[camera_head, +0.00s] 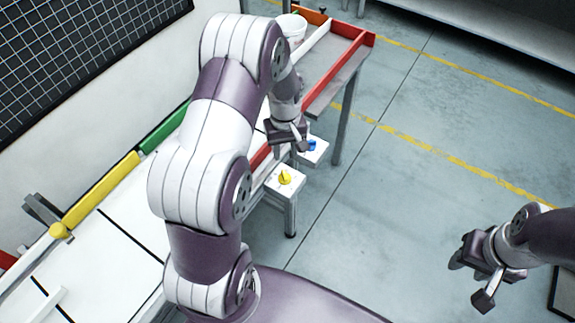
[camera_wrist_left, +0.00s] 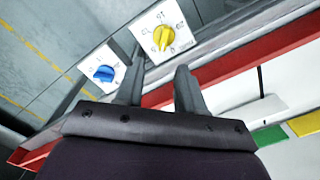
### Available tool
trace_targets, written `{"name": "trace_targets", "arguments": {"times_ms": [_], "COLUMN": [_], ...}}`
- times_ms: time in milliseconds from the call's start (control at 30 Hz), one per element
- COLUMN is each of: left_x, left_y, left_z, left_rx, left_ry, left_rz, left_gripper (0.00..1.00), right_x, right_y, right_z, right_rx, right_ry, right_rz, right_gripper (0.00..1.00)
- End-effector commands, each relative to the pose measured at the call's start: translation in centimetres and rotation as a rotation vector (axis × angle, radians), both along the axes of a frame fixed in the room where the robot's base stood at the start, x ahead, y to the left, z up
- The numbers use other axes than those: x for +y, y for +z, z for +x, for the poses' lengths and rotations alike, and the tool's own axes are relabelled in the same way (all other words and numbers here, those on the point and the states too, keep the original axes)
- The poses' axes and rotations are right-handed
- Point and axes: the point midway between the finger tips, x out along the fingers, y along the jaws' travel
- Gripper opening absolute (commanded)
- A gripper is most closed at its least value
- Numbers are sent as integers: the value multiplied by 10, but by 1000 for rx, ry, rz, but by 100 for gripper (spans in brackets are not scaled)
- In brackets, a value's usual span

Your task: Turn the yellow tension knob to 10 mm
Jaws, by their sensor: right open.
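The yellow tension knob (camera_head: 285,178) sits on a white dial plate (camera_head: 276,187) at the edge of the machine. In the left wrist view the knob (camera_wrist_left: 163,38) lies beyond the fingertips, with marks around it too small to read surely; I cannot tell its setting. My left gripper (camera_head: 290,146) is above and behind the knob in the head view, apart from it. In the wrist view its two fingers (camera_wrist_left: 160,70) are spread with nothing between them. My right gripper (camera_head: 472,278) is open and empty over the floor at the lower right.
A blue knob (camera_head: 311,146) on a second white plate is close beside the yellow one and the left gripper. A red rail (camera_wrist_left: 235,67) runs behind the fingers. A white cup (camera_head: 291,28) stands in the red-edged tray. The floor at the right is clear.

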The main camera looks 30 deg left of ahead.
Motion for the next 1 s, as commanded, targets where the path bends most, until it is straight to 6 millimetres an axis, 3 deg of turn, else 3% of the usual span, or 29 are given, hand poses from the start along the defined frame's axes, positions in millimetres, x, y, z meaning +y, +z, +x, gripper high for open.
{"name": "trace_targets", "arguments": {"times_ms": [100, 300, 500, 733, 833, 867, 1000], "left_x": [0, -1, -1, 0, 0, 0, 0], "left_y": [-31, -73, -90, -91, -90, -90, -90], "left_z": [-2, -2, -1, -1, -1, -1, -1], "left_rx": [6, 2, -2, -2, -2, -2, -2], "left_ry": [-2, -3, -4, -4, -4, -4, -4], "left_rz": [-1, -1, 1, 1, 1, 1, 1], "left_gripper": [38, 38, 38, 38, 6, 0, 0], "right_x": [0, 0, 0, 0, 0, 0, 0], "right_y": [4, 7, 8, 7, 7, 7, 7], "right_z": [0, 0, 0, 0, 0, 0, 0], "right_rx": [0, 0, 0, 0, 0, 0, 0], "right_ry": [0, 0, 0, 0, 0, 0, 0], "right_rz": [0, 0, 0, 0, 0, 0, 0], "right_gripper": [43, 43, 43, 43, 43, 43, 43]}}
